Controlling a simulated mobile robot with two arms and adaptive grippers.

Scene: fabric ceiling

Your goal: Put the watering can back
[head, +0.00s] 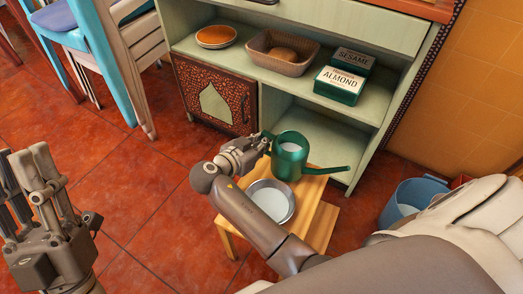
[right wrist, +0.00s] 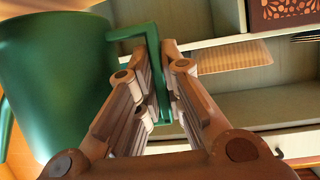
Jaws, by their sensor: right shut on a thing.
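The green watering can (head: 289,157) is upright at the far end of the small wooden stool (head: 323,222), its spout pointing right. I cannot tell whether its base touches the stool. My right gripper (head: 262,146) is shut on the can's handle. In the right wrist view, the fingers (right wrist: 163,95) close around the green handle (right wrist: 150,50), with the can body (right wrist: 55,75) to the left. My left gripper (head: 35,180) is at the left edge of the head view, fingers spread and empty.
A metal bowl (head: 272,199) sits on the stool beside the can. The cabinet (head: 300,95) behind holds a wicker basket (head: 280,60), a pie dish (head: 215,37) and green boxes (head: 340,86). Its lower right compartment (head: 320,135) looks empty. A blue bucket (head: 412,197) stands right; chairs (head: 95,40) stand left.

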